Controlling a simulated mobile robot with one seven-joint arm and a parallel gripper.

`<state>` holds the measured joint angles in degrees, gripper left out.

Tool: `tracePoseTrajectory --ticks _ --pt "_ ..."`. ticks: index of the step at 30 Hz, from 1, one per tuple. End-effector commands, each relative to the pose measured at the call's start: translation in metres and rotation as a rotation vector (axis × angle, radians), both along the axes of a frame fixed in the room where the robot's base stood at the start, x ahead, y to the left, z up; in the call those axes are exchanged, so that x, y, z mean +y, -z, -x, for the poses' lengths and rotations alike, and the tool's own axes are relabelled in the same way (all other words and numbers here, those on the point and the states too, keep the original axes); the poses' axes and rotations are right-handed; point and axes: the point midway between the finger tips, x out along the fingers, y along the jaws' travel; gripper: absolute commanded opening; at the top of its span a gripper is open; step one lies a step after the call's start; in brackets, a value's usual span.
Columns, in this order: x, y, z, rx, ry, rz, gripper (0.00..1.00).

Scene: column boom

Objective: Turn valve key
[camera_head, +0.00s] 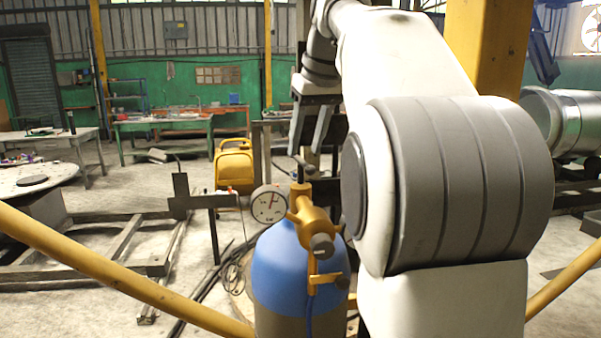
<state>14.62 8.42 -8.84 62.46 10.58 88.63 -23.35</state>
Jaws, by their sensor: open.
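A gas cylinder (290,262) with a blue shoulder and a grey body stands upright in the lower middle of the view. A brass valve (306,212) sits on its top, with a round white gauge (269,205) on its left side. A small dark bar, which looks like the valve key (301,163), sits at the top of the valve stem. My gripper (307,152) points down with its two fingers apart, just above the key. I cannot tell whether a finger touches the key or how far apart they are in depth. My arm hides what is right of the valve.
Yellow rails (110,268) run across the front on both sides. A dark bracket (195,198) stands left of the gauge. A yellow machine (234,166) is on the floor behind. Workbenches stand along the back, and the floor between is mostly open.

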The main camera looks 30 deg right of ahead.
Motion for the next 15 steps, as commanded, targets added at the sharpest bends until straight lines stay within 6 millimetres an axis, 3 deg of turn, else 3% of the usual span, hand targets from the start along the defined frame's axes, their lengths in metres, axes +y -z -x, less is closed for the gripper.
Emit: tracePoseTrajectory --ticks 6,15 --pt "0.001 0.037 -0.015 0.002 -0.002 -0.001 0.47" --pt "0.001 0.053 -0.022 0.0 -0.001 0.0 0.47"
